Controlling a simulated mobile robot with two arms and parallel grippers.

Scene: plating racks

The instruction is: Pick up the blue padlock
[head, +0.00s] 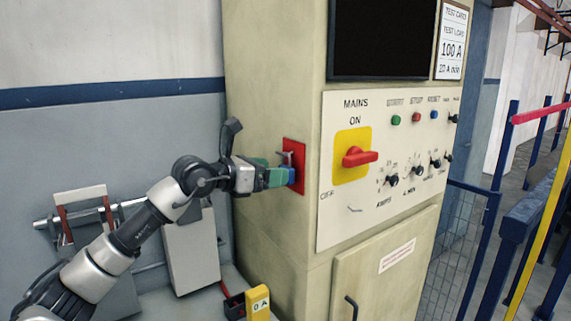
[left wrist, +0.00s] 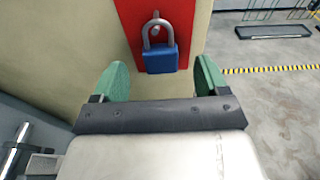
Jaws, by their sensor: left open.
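The blue padlock (left wrist: 160,60) hangs upright by its grey shackle from a peg on a red plate (left wrist: 188,15) in the left wrist view. In the head view the red plate (head: 293,150) is on the side of the beige cabinet, and the padlock (head: 292,175) is mostly hidden behind my left gripper (head: 279,177). My left gripper also shows in the left wrist view (left wrist: 160,80). Its green fingertips are open, one on each side of the padlock's lower part, with gaps visible. My right gripper is not in view.
The beige cabinet (head: 275,80) has a front panel with a red mains switch (head: 360,157) on a yellow plate. A yellow meter marked 0 A (head: 258,303) stands below the arm. Grey plates on a rail (head: 191,245) are at the lower left. Blue railings (head: 520,220) stand at right.

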